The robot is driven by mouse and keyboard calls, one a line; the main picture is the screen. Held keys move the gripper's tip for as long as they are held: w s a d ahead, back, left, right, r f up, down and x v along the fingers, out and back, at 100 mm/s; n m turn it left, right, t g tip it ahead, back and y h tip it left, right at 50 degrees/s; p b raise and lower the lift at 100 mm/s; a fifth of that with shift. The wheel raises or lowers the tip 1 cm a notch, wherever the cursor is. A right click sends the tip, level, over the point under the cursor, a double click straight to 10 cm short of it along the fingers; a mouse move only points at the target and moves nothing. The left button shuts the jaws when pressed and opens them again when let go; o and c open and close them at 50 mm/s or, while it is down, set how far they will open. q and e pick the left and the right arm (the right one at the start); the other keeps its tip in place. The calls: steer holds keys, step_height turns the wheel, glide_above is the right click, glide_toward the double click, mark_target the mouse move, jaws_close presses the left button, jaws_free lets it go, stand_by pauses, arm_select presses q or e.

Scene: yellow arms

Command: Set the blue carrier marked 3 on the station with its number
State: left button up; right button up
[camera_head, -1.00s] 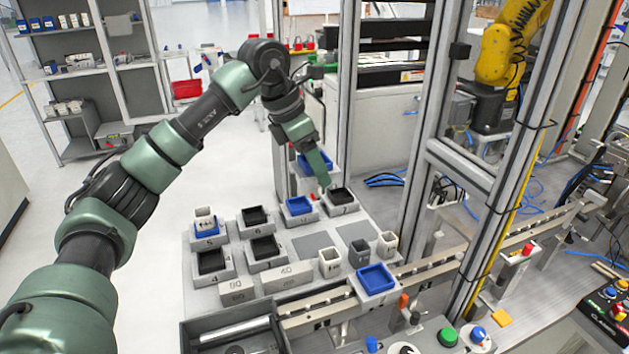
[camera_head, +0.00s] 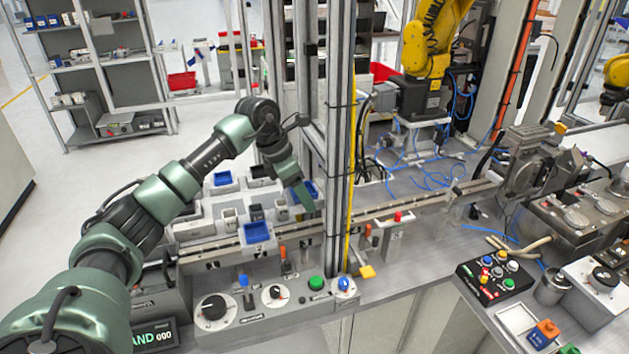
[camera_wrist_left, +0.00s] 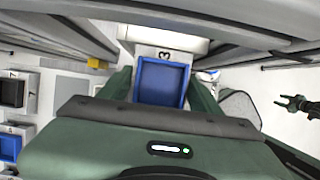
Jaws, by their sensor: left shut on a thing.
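My left gripper (camera_head: 306,198) is shut on a blue carrier (camera_head: 303,187), a shallow open tray. In the left wrist view the empty carrier (camera_wrist_left: 161,82) sits between the two green fingers. A 3 shows on the pale face at its far rim; I cannot tell whether that face belongs to the carrier. In the head view the fingers cover part of it, left of the metal post. The stations (camera_head: 196,199) lie left of the gripper, partly hidden by my arm. In the left wrist view one station (camera_wrist_left: 14,74) reads 7.
Another blue carrier (camera_head: 257,232) sits on the conveyor rail (camera_head: 207,249), and one (camera_head: 223,178) stands among the stations. The metal post (camera_head: 338,120) rises close to the right of my left gripper. A button panel (camera_head: 270,303) lies in front of the rail.

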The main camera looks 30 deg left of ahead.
mark_target(309, 225)
arm_select(q)
steer(key=shift+d+f, duration=0.1)
steer(key=shift+a+f+b, duration=0.45)
steer(key=shift+f, duration=0.4)
steer(key=f+b, duration=0.3)
steer(key=f, duration=0.1)
steer(key=shift+d+f, duration=0.2)
steer(key=shift+a+f+b, duration=0.1)
steer(key=shift+f+b, duration=0.25)
steer(key=shift+f, duration=0.2)
arm_select(e)
steer(key=f, duration=0.2)
steer(key=a+f, duration=0.1)
steer(key=f, duration=0.1)
steer(key=shift+a+f, duration=0.1)
steer(key=shift+a, duration=0.1)
arm_select(q)
steer(key=shift+f, duration=0.1)
arm_select(e)
steer(key=shift+a, duration=0.5)
